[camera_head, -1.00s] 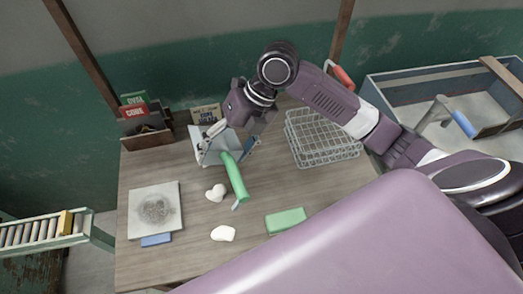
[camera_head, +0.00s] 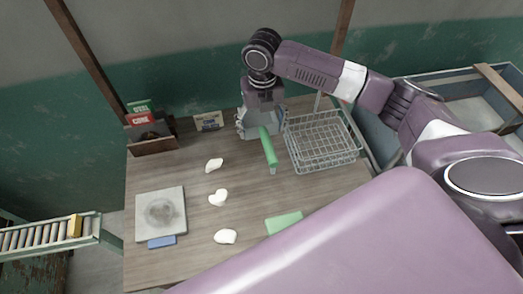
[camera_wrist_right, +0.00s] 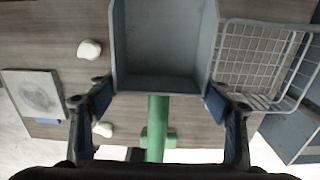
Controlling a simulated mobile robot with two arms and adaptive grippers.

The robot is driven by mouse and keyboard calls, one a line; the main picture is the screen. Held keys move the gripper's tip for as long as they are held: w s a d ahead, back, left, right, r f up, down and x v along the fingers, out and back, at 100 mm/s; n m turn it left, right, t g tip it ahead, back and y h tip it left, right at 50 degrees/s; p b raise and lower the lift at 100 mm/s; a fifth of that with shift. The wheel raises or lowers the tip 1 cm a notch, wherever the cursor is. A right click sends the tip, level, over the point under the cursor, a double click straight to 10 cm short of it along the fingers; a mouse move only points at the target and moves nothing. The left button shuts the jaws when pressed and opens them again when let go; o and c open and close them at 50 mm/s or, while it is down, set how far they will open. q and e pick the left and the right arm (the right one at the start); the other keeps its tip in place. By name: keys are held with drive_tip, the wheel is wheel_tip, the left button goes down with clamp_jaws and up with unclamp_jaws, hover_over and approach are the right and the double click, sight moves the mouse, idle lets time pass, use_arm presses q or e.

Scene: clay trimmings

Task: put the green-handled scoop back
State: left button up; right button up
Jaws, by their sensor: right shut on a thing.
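The green-handled scoop has a grey pan (camera_wrist_right: 165,45) and a green handle (camera_head: 268,148). My right gripper (camera_head: 260,117) is shut on the scoop, near the back of the pan where the handle joins. In the wrist view the handle (camera_wrist_right: 157,125) runs down between the blue-padded fingers (camera_wrist_right: 159,98). The scoop is over the back middle of the table, just left of the wire basket, with its handle toward the front. I cannot tell whether it touches the table. My left gripper is not in view.
The wire basket (camera_head: 322,162) stands at the back right. Three white lumps (camera_head: 218,197) lie left of centre. A grey slab (camera_head: 160,200), a blue block (camera_head: 161,241) and a green block (camera_head: 284,222) lie nearer the front. A wooden box (camera_head: 153,146) stands back left.

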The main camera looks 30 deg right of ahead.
wheel_tip(320, 180, down, 12)
drive_tip(key=shift+f+p, duration=0.2)
drive_tip(key=shift+p, duration=0.85)
drive_tip(key=shift+f, duration=0.2)
drive_tip(key=o, duration=1.3)
drive_tip(key=shift+f, duration=0.1)
wheel_tip(320, 180, up, 12)
drive_tip(key=shift+s+r+b, duration=0.1)
drive_tip(key=shift+b, duration=1)
